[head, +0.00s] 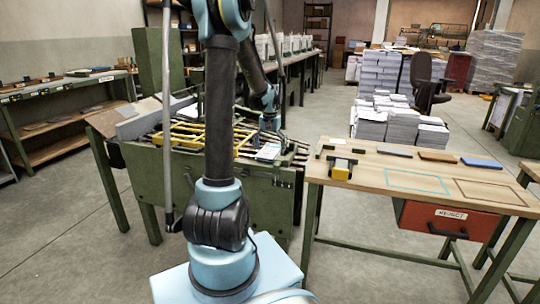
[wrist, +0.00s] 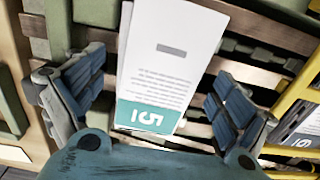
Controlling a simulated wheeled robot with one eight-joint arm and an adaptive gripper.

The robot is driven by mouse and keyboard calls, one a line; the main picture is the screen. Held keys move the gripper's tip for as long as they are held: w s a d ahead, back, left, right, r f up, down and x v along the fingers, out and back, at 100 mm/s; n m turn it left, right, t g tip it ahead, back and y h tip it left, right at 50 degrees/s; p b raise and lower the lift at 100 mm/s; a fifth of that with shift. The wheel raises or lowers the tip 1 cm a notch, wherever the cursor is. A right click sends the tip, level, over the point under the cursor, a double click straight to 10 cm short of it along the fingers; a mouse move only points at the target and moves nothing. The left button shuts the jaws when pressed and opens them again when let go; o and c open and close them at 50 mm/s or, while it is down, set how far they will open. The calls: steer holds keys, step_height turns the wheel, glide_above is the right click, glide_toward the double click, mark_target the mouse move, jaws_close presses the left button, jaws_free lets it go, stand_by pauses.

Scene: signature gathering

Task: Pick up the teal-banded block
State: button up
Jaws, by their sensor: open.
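The teal-banded block (wrist: 170,62) is a white, printed stack of pages with a teal band and a number at its near end. It lies on the slatted rack in the wrist view, slightly tilted in the picture. It shows small in the head view (head: 268,153), on the green machine's right side. My gripper (wrist: 152,92) is open, with one blue finger pad to each side of the block. Gaps show on both sides, and the pads do not appear to touch it. In the head view my gripper (head: 270,124) is above the block, its fingers hard to make out.
A yellow frame (head: 190,139) lies left of the block; another numbered block (wrist: 303,125) shows beside its yellow bars in the wrist view. The wooden table (head: 360,178) at right holds a yellow-and-black tool (head: 341,168) and coloured bars. A red REJECT drawer (head: 449,219) hangs below.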

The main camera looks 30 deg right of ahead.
steer(key=shift+f, duration=0.2)
steer(key=c, duration=1.3)
